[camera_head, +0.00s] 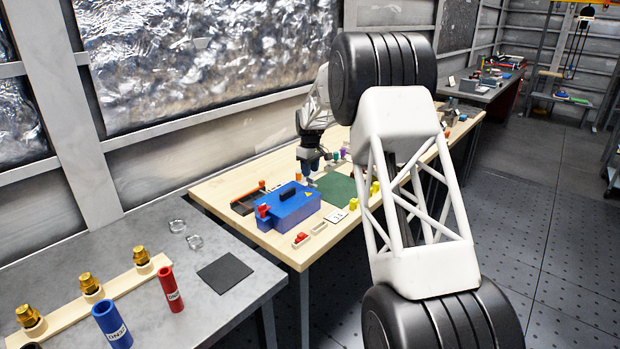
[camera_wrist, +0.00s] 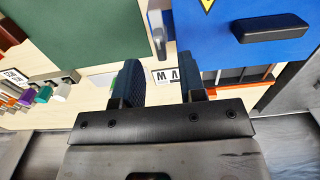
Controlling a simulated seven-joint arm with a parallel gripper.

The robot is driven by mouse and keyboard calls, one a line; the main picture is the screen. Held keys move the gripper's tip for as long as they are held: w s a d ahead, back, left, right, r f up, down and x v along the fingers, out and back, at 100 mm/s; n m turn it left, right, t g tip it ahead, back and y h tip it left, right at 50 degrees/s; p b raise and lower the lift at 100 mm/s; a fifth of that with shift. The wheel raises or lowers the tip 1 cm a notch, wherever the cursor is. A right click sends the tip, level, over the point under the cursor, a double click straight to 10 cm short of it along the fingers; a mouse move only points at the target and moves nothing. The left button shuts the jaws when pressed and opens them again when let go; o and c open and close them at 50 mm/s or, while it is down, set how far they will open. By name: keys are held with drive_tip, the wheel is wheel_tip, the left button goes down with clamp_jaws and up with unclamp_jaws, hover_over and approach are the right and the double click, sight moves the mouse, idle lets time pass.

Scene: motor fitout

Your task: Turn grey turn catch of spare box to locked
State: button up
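The blue box (camera_head: 289,207) stands on the wooden table, its lid closed, with a dark handle and a red part on it. In the wrist view the blue box (camera_wrist: 220,45) fills the upper right, with its black handle and part of a yellow warning sign. A grey lever-like part (camera_wrist: 158,38), which looks like the turn catch, shows at the box's left edge, beside the green mat. Whether it is locked I cannot tell. My gripper (camera_wrist: 158,62) is open and empty, its fingertips just short of the grey part in the picture. In the head view my gripper (camera_head: 309,168) is beyond the box.
A green mat (camera_head: 336,189) lies beside the box. A white marked card (camera_wrist: 164,76) shows between my fingers. Small coloured parts (camera_wrist: 42,94) stand at the left in the wrist view. Red and white pieces (camera_head: 301,239) lie near the table's front edge.

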sight(310, 178)
drive_tip(key=shift+f, duration=1.85)
drive_tip(key=shift+c, duration=0.4)
clamp_jaws()
